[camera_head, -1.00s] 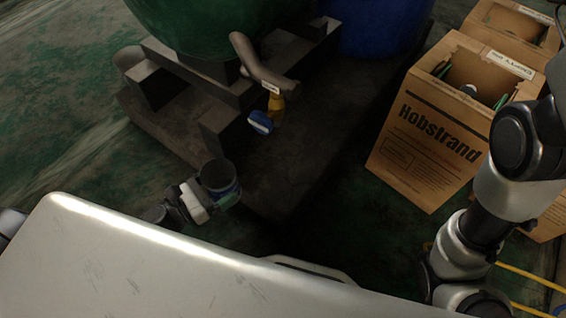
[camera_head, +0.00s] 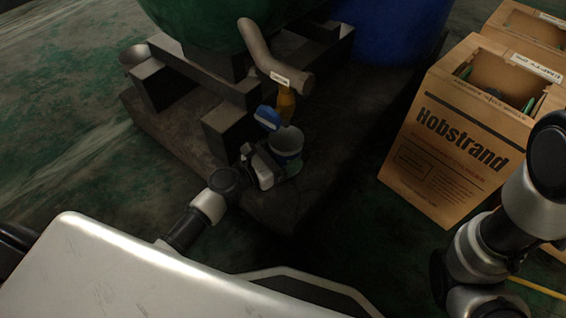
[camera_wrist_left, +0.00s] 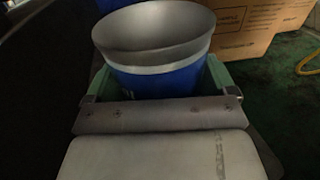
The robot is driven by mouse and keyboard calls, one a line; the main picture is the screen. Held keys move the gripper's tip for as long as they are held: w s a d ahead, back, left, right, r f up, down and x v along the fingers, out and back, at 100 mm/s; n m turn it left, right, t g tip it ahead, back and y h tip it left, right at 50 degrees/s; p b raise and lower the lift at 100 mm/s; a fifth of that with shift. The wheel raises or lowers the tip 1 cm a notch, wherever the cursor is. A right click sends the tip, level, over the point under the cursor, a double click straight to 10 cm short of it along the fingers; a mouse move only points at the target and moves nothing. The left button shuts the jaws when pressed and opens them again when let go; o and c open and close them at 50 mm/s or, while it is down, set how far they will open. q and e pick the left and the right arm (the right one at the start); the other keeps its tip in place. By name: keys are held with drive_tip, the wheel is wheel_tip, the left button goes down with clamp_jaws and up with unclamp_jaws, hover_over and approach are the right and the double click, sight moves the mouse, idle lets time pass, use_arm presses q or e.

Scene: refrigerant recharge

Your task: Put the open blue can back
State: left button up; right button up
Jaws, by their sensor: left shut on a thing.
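The open blue can (camera_head: 287,142) has a grey inside and an open top. It is upright in my left gripper (camera_head: 284,166), which is shut on it. In the left wrist view the can (camera_wrist_left: 165,78) sits between the two green fingers of the gripper (camera_wrist_left: 160,82), with its open rim facing up. In the head view it is just below a blue-handled valve (camera_head: 267,117) on a pipe, above or at the dark plinth (camera_head: 330,150); I cannot tell whether it touches the plinth. My right gripper is out of view.
A green tank (camera_head: 205,22) and a blue tank (camera_head: 395,30) stand on the plinth, with a bent pipe (camera_head: 268,58). An open Hobstrand cardboard box (camera_head: 440,165) stands on the right, with another box (camera_head: 535,28) behind it. Green floor (camera_head: 60,120) is clear at left.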

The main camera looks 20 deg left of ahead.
use_arm(q)
wheel_tip(320, 180, down, 3)
drive_tip(key=shift+b, duration=1.15)
drive_tip(key=shift+r, duration=0.15)
drive_tip(key=o, duration=0.9)
drive_tip(key=shift+f, duration=0.2)
drive_tip(key=shift+c, duration=0.2)
drive_tip(key=shift+r, duration=0.15)
drive_tip(key=shift+s+a, duration=0.1)
drive_tip(key=shift+s, duration=0.1)
drive_tip(key=v, duration=1.1)
drive_tip(key=shift+s+a, duration=0.2)
drive_tip(key=shift+s, duration=0.05)
